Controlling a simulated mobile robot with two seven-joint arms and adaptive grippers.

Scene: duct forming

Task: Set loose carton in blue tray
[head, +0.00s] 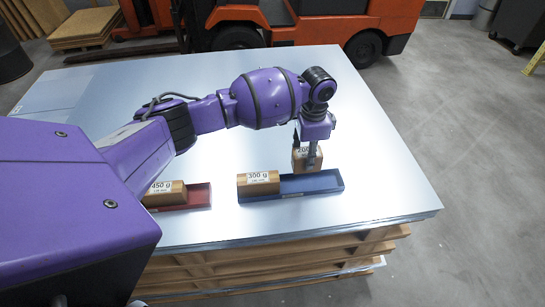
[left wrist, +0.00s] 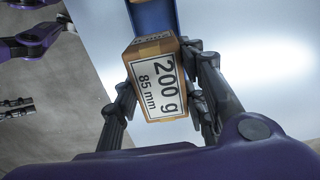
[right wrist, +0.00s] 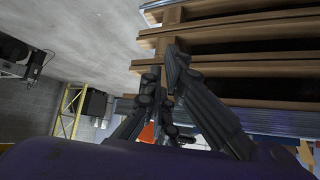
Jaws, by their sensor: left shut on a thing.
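The loose carton (head: 307,158) is a brown box with a white 200 g label. It also shows in the left wrist view (left wrist: 160,85). My left gripper (head: 309,150) is shut on it, with a finger on either side. The carton appears at the back edge of the blue tray (head: 312,184), over its right part; I cannot tell its height above the tray. A 300 g carton (head: 258,183) sits in the tray's left end, and the right part is empty. My right gripper (right wrist: 165,68) shows only in its wrist view, near the pallet stack; its opening is unclear.
A red tray (head: 198,196) with a 450 g carton (head: 164,194) stands to the left, partly behind my arm. Both trays are on a shiny metal sheet (head: 390,190) over wooden pallets (head: 260,268). An orange forklift (head: 290,25) stands behind. The sheet's right side is clear.

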